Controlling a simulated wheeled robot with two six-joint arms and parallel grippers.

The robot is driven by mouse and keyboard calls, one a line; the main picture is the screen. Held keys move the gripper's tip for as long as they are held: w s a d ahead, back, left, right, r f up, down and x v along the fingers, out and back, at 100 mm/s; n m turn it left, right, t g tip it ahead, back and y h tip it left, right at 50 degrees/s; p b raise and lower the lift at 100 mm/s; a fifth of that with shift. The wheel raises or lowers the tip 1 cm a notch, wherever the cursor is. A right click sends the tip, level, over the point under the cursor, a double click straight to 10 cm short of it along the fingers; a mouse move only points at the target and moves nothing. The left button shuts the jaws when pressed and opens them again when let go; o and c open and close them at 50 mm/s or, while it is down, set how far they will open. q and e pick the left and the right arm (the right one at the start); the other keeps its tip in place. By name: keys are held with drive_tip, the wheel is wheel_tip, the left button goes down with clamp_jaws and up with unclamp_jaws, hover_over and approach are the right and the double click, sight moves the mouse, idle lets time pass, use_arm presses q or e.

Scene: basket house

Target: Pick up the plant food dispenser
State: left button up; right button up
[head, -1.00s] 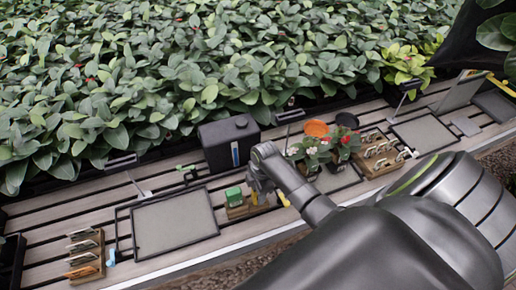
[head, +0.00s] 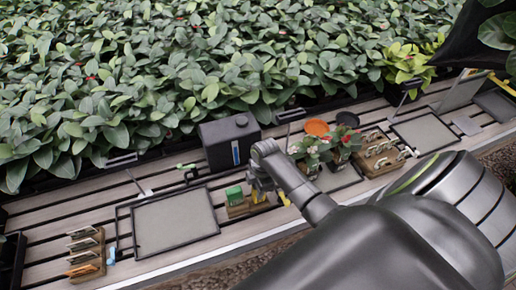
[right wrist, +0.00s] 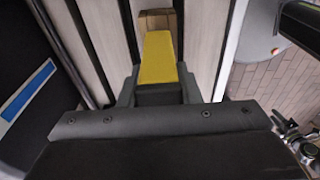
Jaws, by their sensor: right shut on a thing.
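My right gripper (head: 258,190) reaches down over a small wooden holder (head: 237,210) on the slatted bench in the head view. A yellow piece, which looks like the plant food dispenser, is between its jaws; it shows clearly in the right wrist view (right wrist: 159,60). The jaws are shut on it. The wooden holder (right wrist: 155,19) shows just beyond it there. I cannot tell whether the piece is clear of the holder. A green item (head: 234,195) stands in the holder, left of the gripper. My left gripper is not in view.
A black canister (head: 228,140) with a blue and white label stands behind the gripper. A grey tray (head: 172,222) lies to the left. Potted flowers (head: 311,152) and a wooden rack (head: 380,155) stand to the right. Dense leafy plants fill the back.

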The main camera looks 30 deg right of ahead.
wheel_tip(320, 180, up, 9)
drive_tip(key=shift+r+b, duration=0.2)
drive_tip(key=shift+b, duration=0.5)
drive_tip(key=o, duration=0.5)
drive_tip(key=shift+c, duration=1.4)
drive_tip(key=shift+f, duration=0.1)
